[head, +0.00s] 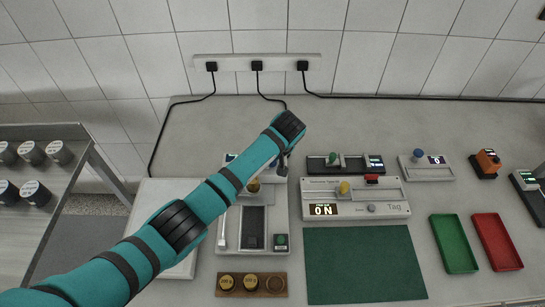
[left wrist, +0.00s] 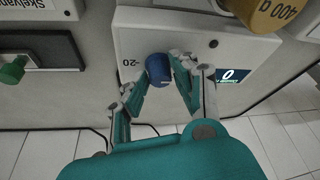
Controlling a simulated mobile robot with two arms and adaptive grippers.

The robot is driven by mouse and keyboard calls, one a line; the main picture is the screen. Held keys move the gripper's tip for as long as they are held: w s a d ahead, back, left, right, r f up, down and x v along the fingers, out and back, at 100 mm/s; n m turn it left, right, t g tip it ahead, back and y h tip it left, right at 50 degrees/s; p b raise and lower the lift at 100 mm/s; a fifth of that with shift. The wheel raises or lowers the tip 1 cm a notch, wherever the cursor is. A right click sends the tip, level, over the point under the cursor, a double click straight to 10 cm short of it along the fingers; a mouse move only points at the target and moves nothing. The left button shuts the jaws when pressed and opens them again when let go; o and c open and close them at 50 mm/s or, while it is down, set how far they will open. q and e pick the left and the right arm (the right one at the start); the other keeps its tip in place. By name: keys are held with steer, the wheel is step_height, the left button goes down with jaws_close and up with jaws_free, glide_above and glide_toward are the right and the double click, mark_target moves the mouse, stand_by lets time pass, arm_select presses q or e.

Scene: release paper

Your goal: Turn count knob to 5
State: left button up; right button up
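My left gripper (head: 285,160) reaches over a white device (head: 230,158) that the arm mostly hides in the head view. In the left wrist view, the fingers (left wrist: 158,78) are closed in on both sides of a blue knob (left wrist: 158,68) on that device. A "-20" mark is beside the knob, and the blue display (left wrist: 230,75) reads 0. Another blue knob (head: 418,154) stands on a white unit at the right, whose display (head: 436,160) also reads 0. No "count" label is legible on either device. My right gripper is not in view.
A dark device with a green knob (head: 333,158) stands close to the right of my gripper. A weight marked 400 (left wrist: 272,12) is close to the fingers. The Tag unit (head: 385,208), a green mat (head: 362,265) and green (head: 452,243) and red trays (head: 497,241) lie farther right.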

arm_select(q)
steer(key=o, duration=0.3)
steer(key=v, duration=1.2)
steer(key=shift+s+f, duration=0.1)
